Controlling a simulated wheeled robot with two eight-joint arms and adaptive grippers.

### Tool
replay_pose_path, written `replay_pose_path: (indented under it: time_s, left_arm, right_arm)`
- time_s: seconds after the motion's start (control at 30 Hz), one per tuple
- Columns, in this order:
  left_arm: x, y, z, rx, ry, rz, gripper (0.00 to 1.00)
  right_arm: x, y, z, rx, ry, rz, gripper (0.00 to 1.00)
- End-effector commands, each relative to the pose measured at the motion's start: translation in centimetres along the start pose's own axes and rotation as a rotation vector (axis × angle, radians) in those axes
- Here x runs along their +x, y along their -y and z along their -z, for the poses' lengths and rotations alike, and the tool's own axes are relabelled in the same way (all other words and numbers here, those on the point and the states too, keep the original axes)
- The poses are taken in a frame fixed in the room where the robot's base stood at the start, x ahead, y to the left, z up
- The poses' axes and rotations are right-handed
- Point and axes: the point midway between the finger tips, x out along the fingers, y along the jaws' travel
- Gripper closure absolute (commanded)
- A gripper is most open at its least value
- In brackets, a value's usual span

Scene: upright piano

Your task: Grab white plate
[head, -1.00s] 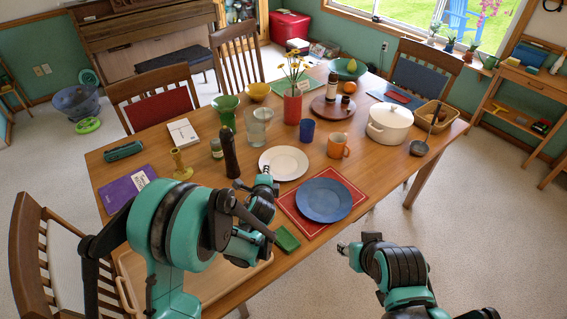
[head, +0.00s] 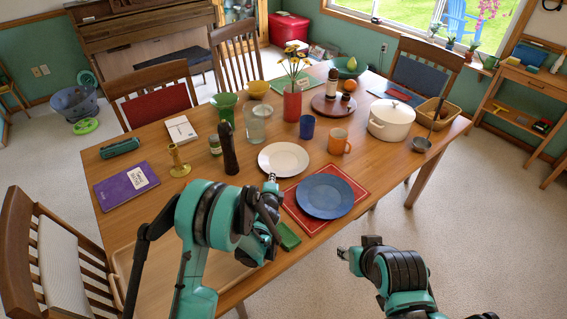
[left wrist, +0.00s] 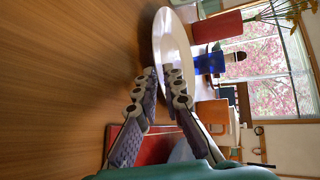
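The white plate (head: 284,158) lies flat on the wooden table, left of the blue plate. My left gripper (head: 271,180) is at its near rim in the head view. In the left wrist view, the left gripper's two fingers (left wrist: 163,78) are apart, with the near rim of the white plate (left wrist: 174,45) just beyond or between the tips. I cannot tell whether they touch it. My right gripper (head: 343,253) is off the table's front edge, far from the plate; its fingers are too small to read.
A blue plate (head: 325,196) lies on a red placemat (head: 361,189) to the right. A green block (head: 288,236) lies near the table's front edge.

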Motion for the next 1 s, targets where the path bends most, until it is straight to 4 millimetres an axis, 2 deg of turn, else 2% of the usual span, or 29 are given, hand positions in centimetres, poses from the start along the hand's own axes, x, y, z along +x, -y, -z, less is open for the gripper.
replay_pose_path:
  time_s: [0.1, 0.23, 0.47, 0.5, 0.53, 1.0]
  left_arm:
    - [2.0, -0.3, 0.0, -0.001, 0.001, 0.0, 0.91]
    - [3.1, -0.1, -0.1, -0.001, 0.001, 0.0, 0.91]
    - [3.2, 0.0, -0.1, -0.001, 0.001, 0.0, 0.91]
    - [3.2, 0.0, -0.1, -0.001, 0.001, 0.0, 0.99]
    - [3.2, 0.0, -0.1, -0.001, 0.0, 0.0, 1.0]
    - [3.0, 0.5, -0.1, -0.001, 0.0, 0.001, 1.0]
  right_arm:
    - [0.7, 0.0, -0.5, 0.0, 0.0, 0.0, 0.6]
    - [1.0, 0.0, -0.7, 0.0, 0.0, 0.0, 0.6]
    - [0.9, 0.0, -0.6, 0.0, 0.0, 0.0, 0.6]
    - [0.9, 0.0, -0.6, 0.0, 0.0, 0.0, 0.6]
    - [0.9, 0.0, -0.6, 0.0, 0.0, 0.0, 0.6]
    - [0.6, 0.0, -0.5, 0.0, 0.0, 0.0, 0.6]
